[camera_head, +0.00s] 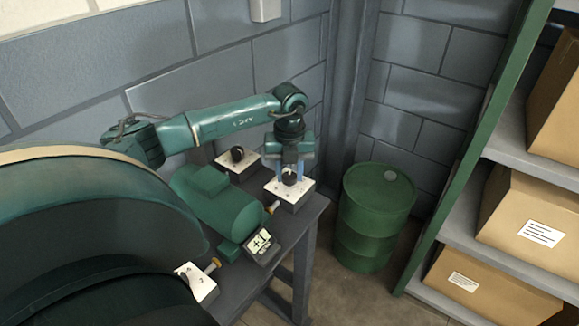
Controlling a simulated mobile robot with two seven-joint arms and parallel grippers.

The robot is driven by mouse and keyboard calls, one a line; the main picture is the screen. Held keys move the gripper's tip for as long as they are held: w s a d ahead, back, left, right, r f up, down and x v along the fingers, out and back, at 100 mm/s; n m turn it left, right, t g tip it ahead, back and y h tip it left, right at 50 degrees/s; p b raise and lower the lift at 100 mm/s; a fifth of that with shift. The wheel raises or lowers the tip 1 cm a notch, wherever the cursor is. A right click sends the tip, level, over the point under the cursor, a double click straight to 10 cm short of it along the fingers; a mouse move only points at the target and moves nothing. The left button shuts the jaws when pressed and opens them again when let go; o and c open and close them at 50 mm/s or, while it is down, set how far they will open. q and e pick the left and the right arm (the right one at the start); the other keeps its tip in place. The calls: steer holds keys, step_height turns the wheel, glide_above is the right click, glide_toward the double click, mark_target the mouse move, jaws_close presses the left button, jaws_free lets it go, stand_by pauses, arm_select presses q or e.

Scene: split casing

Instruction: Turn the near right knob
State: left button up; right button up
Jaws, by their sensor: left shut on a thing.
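My left gripper (290,171) points straight down and is shut on a black knob (289,179) on a white block (284,195) at the table's right end. The fingers cover part of this knob. A second black knob (238,154) stands free on another white block (247,167) farther back and left. A third white block (203,290) is at the near side, partly covered by a large dark green shape; I cannot see a black knob on it. A green rounded casing (220,200) lies between the blocks. My right gripper is not in view.
A small display (262,245) reading "+1" stands at the near edge of the dark table (287,250). Yellow-tipped pins (213,266) stick out by the blocks. A green drum (374,214) and shelves with cardboard boxes (524,222) stand right. Block walls close the back.

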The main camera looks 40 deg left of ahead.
mark_target(289, 175)
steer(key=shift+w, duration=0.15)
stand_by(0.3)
arm_select(q)
steer(key=o, duration=1)
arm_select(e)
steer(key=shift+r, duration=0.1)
arm_select(q)
steer(key=shift+r, duration=0.1)
steer(key=shift+r, duration=0.3)
step_height(289, 175, up, 12)
steer(key=b, duration=0.1)
steer(key=shift+r, duration=0.25)
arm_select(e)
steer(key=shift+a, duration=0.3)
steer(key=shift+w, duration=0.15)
arm_select(q)
steer(key=shift+f, duration=0.1)
